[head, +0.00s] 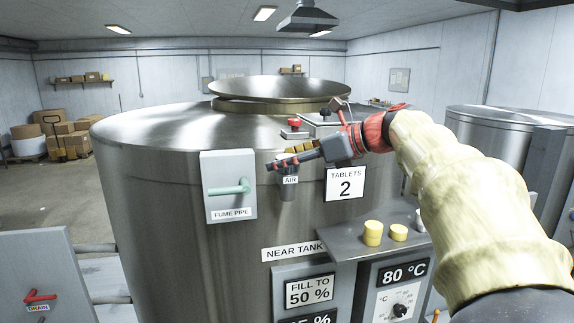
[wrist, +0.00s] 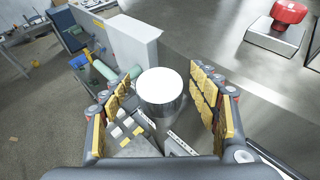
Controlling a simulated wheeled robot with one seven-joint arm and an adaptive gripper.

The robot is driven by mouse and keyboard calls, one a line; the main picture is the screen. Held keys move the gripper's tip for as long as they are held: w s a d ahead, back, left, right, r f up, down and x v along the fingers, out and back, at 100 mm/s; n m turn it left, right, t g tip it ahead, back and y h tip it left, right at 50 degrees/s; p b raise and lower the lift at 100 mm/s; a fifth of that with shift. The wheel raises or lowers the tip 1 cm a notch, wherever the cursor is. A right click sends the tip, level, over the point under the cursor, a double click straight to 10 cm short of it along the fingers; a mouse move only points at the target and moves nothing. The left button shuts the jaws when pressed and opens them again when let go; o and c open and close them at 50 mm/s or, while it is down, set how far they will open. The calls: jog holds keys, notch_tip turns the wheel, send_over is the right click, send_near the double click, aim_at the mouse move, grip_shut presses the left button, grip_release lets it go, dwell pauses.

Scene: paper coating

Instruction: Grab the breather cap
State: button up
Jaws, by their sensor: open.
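A metal cylinder with a bright white round top, which looks like the breather cap (wrist: 161,88), is between my two fingers in the wrist view. My gripper is open, with yellow pads facing inward, just above the cap. A gap shows on both sides of the cap in the wrist view. I cannot tell how deep the fingers reach around it.
The large steel tank (head: 150,190) carries a grey FUME PIPE box (head: 228,170) with a green handle (head: 230,188), left of the cap. A red button (head: 294,124) sits on the tank top. Two yellow tablets (head: 373,233) (head: 398,231) stand on a grey shelf (head: 345,246) at right.

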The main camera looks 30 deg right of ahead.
jog(key=shift+s, duration=0.1)
jog(key=c, duration=0.4)
jog(key=c, duration=0.9)
